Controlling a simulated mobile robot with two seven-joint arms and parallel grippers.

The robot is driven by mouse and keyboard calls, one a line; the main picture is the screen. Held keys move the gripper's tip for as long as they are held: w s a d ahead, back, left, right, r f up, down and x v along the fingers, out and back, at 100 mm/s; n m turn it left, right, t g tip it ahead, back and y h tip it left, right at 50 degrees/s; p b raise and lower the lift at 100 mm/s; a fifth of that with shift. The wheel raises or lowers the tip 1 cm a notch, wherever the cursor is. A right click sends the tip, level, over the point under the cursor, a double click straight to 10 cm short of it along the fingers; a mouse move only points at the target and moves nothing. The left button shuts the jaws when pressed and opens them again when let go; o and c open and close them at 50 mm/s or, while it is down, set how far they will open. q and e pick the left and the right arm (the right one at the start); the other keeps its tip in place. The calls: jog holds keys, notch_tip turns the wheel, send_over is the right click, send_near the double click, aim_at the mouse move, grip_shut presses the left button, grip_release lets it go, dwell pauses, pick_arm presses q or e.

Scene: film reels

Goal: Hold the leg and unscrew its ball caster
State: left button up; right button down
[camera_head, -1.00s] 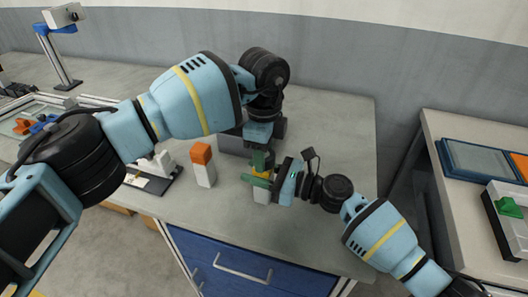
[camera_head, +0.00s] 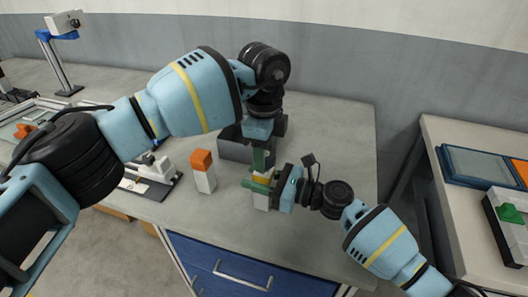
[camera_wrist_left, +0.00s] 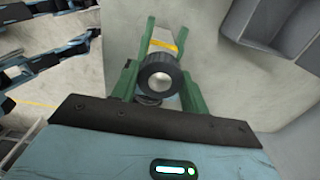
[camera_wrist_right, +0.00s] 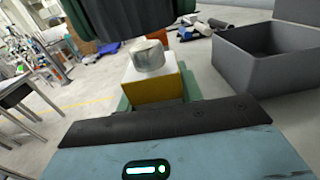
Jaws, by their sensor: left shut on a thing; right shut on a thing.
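The white leg (camera_head: 261,203) with a yellow band stands upright near the table's front edge. My right gripper (camera_head: 259,184) is shut on it around the yellow part, which also shows in the right wrist view (camera_wrist_right: 153,88). The ball caster (camera_wrist_left: 158,78), a black ring with a silver ball, sits between the fingers of my left gripper (camera_wrist_left: 160,88), which is shut on it from above. In the right wrist view a silver stem (camera_wrist_right: 148,56) shows between the leg's top and the dark ribbed caster (camera_wrist_right: 130,22). I cannot tell whether the thread is still engaged.
A white block with an orange top (camera_head: 203,172) stands left of the leg. A grey open bin (camera_wrist_right: 262,65) is close behind my grippers. The tabletop (camera_head: 335,150) is clear on the right.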

pick_arm(q)
jog(key=shift+r, duration=0.1)
jog(key=shift+r, duration=1.9)
pick_arm(e)
jog(key=c, duration=0.9)
grip_release()
jog(key=shift+o, duration=0.2)
pick_arm(q)
notch_tip(320, 180, down, 2)
jog(key=shift+f+b, duration=0.1)
jog(key=shift+b, duration=0.35)
pick_arm(e)
jog(key=v, duration=1.1)
jog(key=shift+f, duration=0.1)
pick_arm(q)
jog(key=shift+f, duration=0.1)
pick_arm(e)
jog(key=shift+s+d, duration=0.15)
jog(key=shift+d, duration=0.35)
